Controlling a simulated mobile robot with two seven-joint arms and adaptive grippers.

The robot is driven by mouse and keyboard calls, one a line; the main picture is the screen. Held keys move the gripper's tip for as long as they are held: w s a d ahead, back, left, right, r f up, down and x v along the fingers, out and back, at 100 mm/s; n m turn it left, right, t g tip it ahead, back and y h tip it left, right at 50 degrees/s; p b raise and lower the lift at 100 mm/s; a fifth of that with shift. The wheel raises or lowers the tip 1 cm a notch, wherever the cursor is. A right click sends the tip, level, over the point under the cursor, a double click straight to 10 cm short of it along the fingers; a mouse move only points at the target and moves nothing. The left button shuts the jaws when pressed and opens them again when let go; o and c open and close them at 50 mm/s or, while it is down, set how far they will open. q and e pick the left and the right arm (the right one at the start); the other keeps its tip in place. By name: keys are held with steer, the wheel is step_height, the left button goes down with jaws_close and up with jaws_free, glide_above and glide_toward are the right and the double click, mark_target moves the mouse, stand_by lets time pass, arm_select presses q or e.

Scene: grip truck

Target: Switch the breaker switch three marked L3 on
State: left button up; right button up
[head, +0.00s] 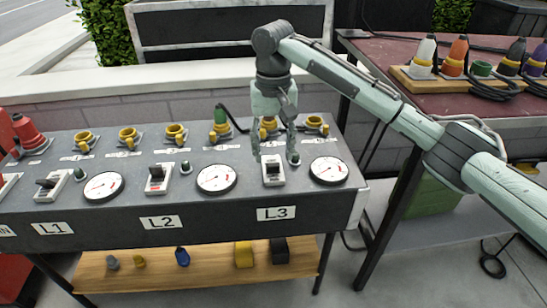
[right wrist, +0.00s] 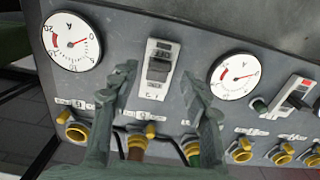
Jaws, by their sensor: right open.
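The L3 breaker switch (head: 273,172) is a white block with a dark lever, above the L3 label (head: 276,213) on the sloped grey panel. My right gripper (head: 273,148) hangs over the panel just behind this switch, with its fingers pointing down. My left gripper is not in view.
Round gauges (head: 217,179) stand beside the switches. The L2 breaker (head: 158,178) is further left. Yellow sockets (head: 176,133) line the panel's back, and a green plug (head: 220,122) with a cable stands there. A red table (head: 390,55) with coloured plugs is at right.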

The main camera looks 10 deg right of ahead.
mark_target(273, 167)
steer(key=shift+f, duration=1.45)
jaws_close()
steer(key=shift+r, duration=0.1)
